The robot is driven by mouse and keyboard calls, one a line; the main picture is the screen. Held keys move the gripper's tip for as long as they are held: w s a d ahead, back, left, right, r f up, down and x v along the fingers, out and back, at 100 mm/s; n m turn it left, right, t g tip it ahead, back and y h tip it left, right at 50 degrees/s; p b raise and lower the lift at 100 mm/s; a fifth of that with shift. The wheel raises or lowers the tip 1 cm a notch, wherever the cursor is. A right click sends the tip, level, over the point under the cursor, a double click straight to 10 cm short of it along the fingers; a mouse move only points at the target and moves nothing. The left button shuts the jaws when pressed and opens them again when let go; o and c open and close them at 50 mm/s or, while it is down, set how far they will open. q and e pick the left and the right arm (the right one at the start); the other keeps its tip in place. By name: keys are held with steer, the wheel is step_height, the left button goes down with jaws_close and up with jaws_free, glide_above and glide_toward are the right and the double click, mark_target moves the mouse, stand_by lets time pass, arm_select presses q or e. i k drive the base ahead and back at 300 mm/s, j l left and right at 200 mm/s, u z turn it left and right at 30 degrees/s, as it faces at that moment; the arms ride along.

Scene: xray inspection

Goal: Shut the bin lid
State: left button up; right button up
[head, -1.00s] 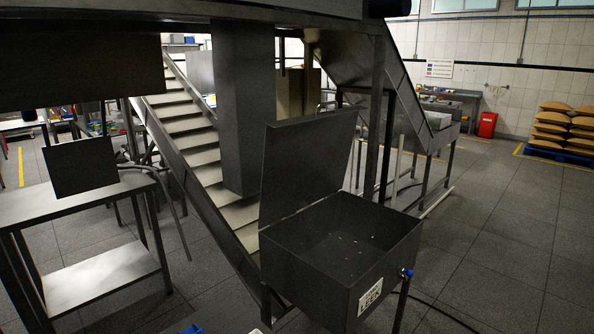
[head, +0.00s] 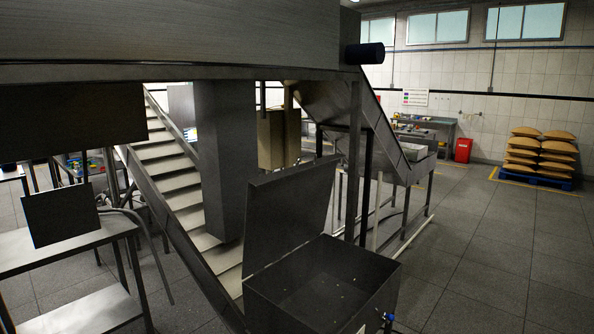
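A dark metal bin (head: 290,312) stands on legs at the lower middle of the head view. The inside shows a few small light specks on the bottom. A blue fitting (head: 389,317) sits at the bin's right front corner. The bin's lower part is cut off by the picture's bottom edge. Neither of my grippers is in view.
A stepped conveyor (head: 180,170) rises behind the bin, with a square chute (head: 221,150) beside the lid. A steel table (head: 65,249) stands at the left. Open floor (head: 490,260) lies to the right. Stacked sacks (head: 540,155) sit on a blue pallet (head: 535,180) farther back.

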mark_target(287, 209)
steer(key=u, duration=0.45)
steer(key=i+l+u, duration=0.1)
steer(key=l+u, duration=0.15)
steer(key=u, duration=0.15)
steer(key=l+u, duration=0.6)
steer(key=u, duration=0.15)
steer(key=l+u, duration=0.2)
steer(key=l, duration=0.35)
steer(key=k+l+u, duration=0.2)
steer(key=l, duration=0.3)
steer(key=k+l, duration=0.1)
steer(key=l, duration=1)
steer(key=k+l+u, duration=0.1)
steer(key=l, duration=0.45)
steer(key=k, duration=0.05)
